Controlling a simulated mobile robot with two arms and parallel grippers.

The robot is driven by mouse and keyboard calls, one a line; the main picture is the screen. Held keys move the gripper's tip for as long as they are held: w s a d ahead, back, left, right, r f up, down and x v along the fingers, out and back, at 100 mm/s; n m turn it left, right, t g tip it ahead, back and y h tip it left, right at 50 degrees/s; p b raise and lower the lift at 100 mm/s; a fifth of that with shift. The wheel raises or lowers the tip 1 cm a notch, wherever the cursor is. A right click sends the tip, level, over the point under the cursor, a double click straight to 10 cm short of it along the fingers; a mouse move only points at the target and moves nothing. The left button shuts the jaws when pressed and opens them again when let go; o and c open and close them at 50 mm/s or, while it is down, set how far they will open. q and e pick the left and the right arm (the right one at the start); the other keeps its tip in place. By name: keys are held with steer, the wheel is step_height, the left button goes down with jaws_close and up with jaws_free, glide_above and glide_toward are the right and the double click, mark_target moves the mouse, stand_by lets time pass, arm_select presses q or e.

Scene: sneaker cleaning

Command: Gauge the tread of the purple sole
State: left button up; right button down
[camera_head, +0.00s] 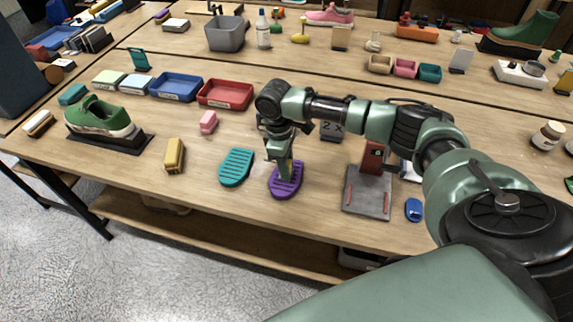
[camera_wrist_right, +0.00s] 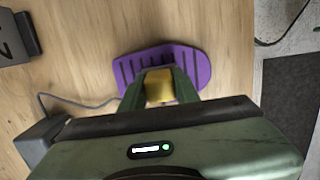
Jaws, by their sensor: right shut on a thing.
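The purple sole (camera_head: 286,183) lies flat near the front edge of the table, with dark grooves across its top. It also shows in the right wrist view (camera_wrist_right: 197,66), beyond my fingers. My right gripper (camera_head: 281,163) points down over the sole and is shut on a small yellow block-like thing (camera_wrist_right: 159,87). The block's lower end is over or against the sole; I cannot tell whether it touches. A thin cable (camera_wrist_right: 80,103) runs toward the sole in the wrist view; its far end is hidden. My left gripper is out of view.
A teal ridged sole (camera_head: 236,167) lies just left of the purple one. A yellow block (camera_head: 174,155) and a pink block (camera_head: 208,122) are farther left. Red (camera_head: 226,93) and blue (camera_head: 176,87) trays are behind.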

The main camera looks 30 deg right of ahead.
mark_target(289, 162)
steer(key=shift+s+f+p, duration=0.15)
steer(key=shift+p, duration=0.3)
stand_by(1.8)
step_height(289, 162, up, 7)
steer(key=p, duration=0.8)
stand_by(0.9)
